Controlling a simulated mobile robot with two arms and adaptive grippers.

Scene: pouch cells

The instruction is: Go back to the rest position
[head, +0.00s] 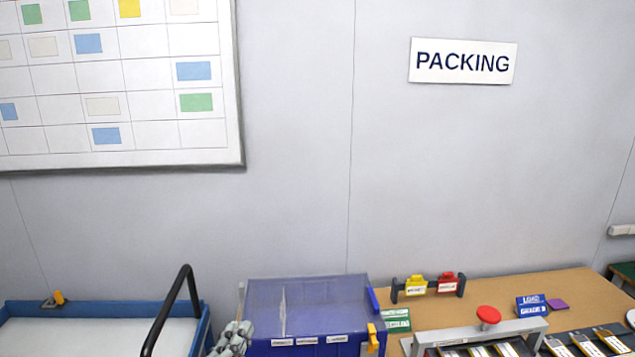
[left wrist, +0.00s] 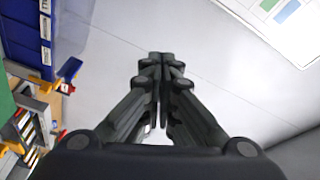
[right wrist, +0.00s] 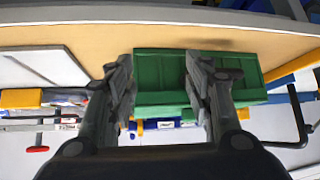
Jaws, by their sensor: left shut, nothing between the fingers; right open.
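My left gripper (left wrist: 160,60) shows in the left wrist view with its two fingers pressed together and nothing between them. The pale wall lies beyond its tips, apart from them. My right gripper (right wrist: 158,65) shows in the right wrist view with its fingers spread wide. A green tray (right wrist: 160,72) shows in the gap and behind the right finger; I cannot tell how far it is from the fingertips.
A wooden bench (head: 570,288) at the lower right holds a blue bin (head: 310,347), a grey frame with a red button (head: 488,314), and labelled cards. A blue-edged cart (head: 90,308) with a black handle (head: 168,312) stands left. The wall above is clear except for a PACKING sign (head: 462,61) and a chart (head: 150,75).

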